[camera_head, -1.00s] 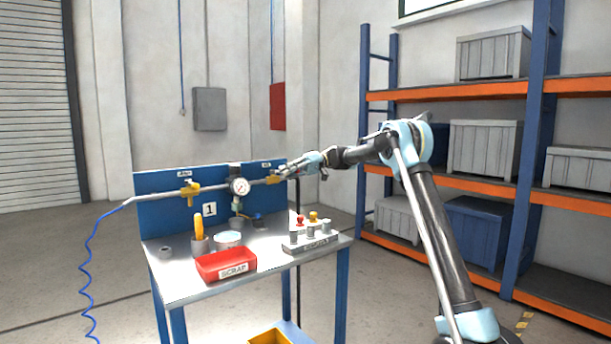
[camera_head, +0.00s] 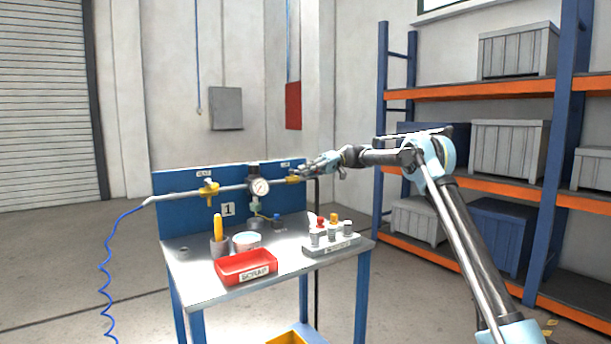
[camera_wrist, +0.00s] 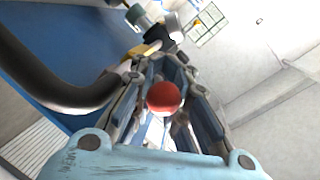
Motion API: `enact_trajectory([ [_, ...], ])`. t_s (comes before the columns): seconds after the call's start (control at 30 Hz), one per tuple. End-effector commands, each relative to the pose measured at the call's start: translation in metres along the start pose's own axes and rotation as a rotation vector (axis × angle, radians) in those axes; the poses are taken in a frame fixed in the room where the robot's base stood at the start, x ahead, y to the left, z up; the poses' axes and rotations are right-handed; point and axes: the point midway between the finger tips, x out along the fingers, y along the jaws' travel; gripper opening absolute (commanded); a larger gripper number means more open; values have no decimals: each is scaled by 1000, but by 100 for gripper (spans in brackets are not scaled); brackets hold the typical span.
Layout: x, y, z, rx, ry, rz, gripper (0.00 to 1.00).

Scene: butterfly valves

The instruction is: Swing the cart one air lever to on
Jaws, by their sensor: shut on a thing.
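The cart (camera_head: 190,275) has a blue back board with a number 1 plate (camera_head: 228,210) and a grey pipe. A yellow lever (camera_head: 292,179) is on the pipe's right end, below a small label plate (camera_head: 285,164) too small to read. It looks roughly in line with the pipe. My gripper (camera_head: 298,174) is at this lever, shut on it. In the wrist view a yellow piece (camera_wrist: 145,50) lies at the fingertips (camera_wrist: 150,62); the fingers partly hide it.
A second yellow valve (camera_head: 208,190) and a round gauge (camera_head: 259,187) are on the pipe. A red scrap tray (camera_head: 245,267), a cup (camera_head: 219,245) and a block with knobs (camera_head: 332,245) stand on the cart. A shelf rack (camera_head: 450,94) is behind my arm.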

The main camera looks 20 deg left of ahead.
Motion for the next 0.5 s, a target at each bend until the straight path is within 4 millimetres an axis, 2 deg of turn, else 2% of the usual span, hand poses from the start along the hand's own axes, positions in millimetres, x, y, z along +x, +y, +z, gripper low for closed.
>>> enact_trajectory([
  [0.03,-7,0,0,3,8,5,0],
  [0.07,-7,0,0,3,8,5,16],
  [0.1,-7,0,0,3,8,5,25],
  [0.13,-7,0,0,3,8,5,29],
  [0.5,-2,0,-1,1,1,1,29],
])
